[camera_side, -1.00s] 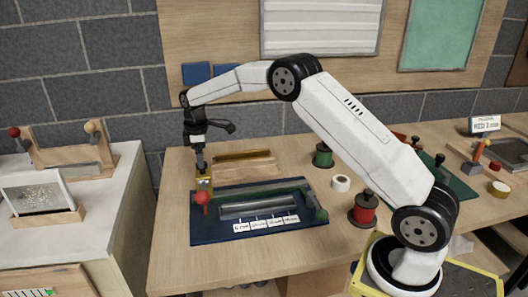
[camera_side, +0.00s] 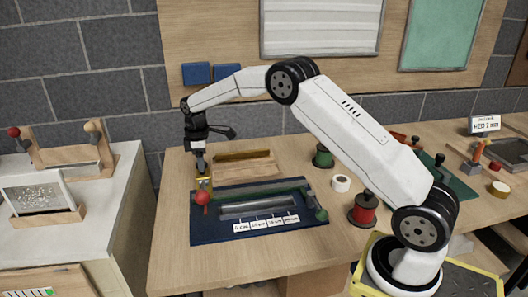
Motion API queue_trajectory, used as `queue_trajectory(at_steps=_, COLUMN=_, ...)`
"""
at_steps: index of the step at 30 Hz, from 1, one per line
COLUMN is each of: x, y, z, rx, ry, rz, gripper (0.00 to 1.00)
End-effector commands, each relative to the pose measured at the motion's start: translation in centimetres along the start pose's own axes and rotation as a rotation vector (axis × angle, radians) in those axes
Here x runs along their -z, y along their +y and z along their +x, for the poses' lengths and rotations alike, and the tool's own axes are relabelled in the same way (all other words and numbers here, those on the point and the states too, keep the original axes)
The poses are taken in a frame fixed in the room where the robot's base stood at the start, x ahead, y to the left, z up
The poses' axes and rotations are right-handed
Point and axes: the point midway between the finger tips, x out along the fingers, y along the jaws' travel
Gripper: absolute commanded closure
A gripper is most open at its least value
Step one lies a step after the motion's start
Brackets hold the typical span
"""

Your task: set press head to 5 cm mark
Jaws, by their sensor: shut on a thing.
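The blue press base (camera_side: 205,232) lies on the wooden bench, with a long grey metal bar (camera_side: 258,207) and a green rail along it. A row of white labels (camera_side: 266,222) runs along its front; their print is too small to read surely. The press head, a yellow block (camera_side: 203,184) with a red ball knob (camera_side: 203,198) in front, stands at the left end of the base, left of the labels. My gripper (camera_side: 202,173) points down and is shut on the press head from above. The fingertips are small and partly hidden.
A wooden tray (camera_side: 240,168) lies just behind the base. A green spool (camera_side: 323,156), a white tape roll (camera_side: 341,184) and a red spool (camera_side: 363,208) stand to the right. The front left of the bench is clear.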

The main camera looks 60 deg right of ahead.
Motion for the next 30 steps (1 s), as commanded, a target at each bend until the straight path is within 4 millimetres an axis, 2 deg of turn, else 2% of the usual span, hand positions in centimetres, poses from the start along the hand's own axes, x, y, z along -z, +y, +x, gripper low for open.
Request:
queue_trajectory(at_steps=8, x=-1.2, y=0.1, z=-0.1, rx=0.001, ry=-0.002, rz=0.003, gripper=1.0)
queue_trajectory(at_steps=24, x=-8.8, y=0.2, z=-0.1, rx=0.0, ry=-0.005, rz=0.004, gripper=1.0)
queue_trajectory(at_steps=30, x=-9.8, y=0.1, z=0.0, rx=-0.001, ry=-0.005, rz=0.002, gripper=1.0)
